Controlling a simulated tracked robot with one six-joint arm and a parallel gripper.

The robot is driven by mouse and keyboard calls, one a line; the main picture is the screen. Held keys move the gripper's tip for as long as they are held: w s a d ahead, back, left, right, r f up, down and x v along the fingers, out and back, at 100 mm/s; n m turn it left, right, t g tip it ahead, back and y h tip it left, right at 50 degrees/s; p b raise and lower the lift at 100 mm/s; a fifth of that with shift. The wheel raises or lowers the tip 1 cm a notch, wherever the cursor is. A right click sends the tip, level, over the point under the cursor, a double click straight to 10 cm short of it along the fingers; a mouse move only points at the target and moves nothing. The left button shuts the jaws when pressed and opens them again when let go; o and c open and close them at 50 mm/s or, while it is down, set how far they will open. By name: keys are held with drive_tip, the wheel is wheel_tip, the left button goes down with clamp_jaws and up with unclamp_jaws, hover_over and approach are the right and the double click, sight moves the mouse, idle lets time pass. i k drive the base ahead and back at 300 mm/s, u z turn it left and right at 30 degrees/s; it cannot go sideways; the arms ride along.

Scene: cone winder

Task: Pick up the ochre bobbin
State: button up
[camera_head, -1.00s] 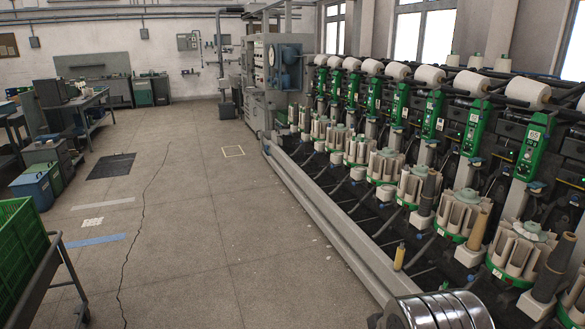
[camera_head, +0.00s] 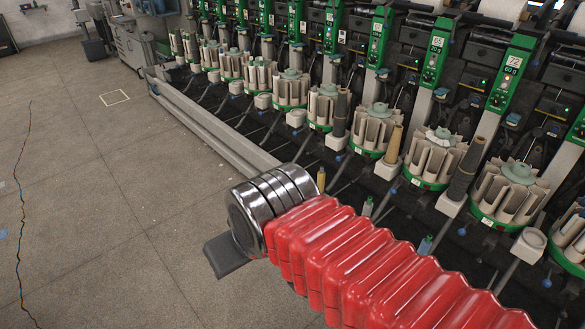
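The ochre bobbin (camera_head: 393,145) is a tan, tapered tube. It stands upright on a white block in front of the winder, right of centre. Dark grey bobbins stand on like blocks to its left (camera_head: 340,113) and right (camera_head: 467,170). My arm, with red ribbed bellows and shiny metal rings, crosses the lower middle and right of the view, nearer than the bobbin and apart from it in the picture. A dark grey flat part juts out past the rings. No gripper fingers can be made out.
A row of pale finned drums with green bases (camera_head: 432,160) lines the winder, below green control panels (camera_head: 512,72).

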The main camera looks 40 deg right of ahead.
sight(321, 174)
drive_tip(key=i, duration=2.15)
drive_tip(key=z, duration=0.55)
drive_tip(key=i, duration=0.7)
drive_tip(key=z, duration=1.1)
drive_tip(key=i, duration=1)
drive_tip(key=z, duration=0.6)
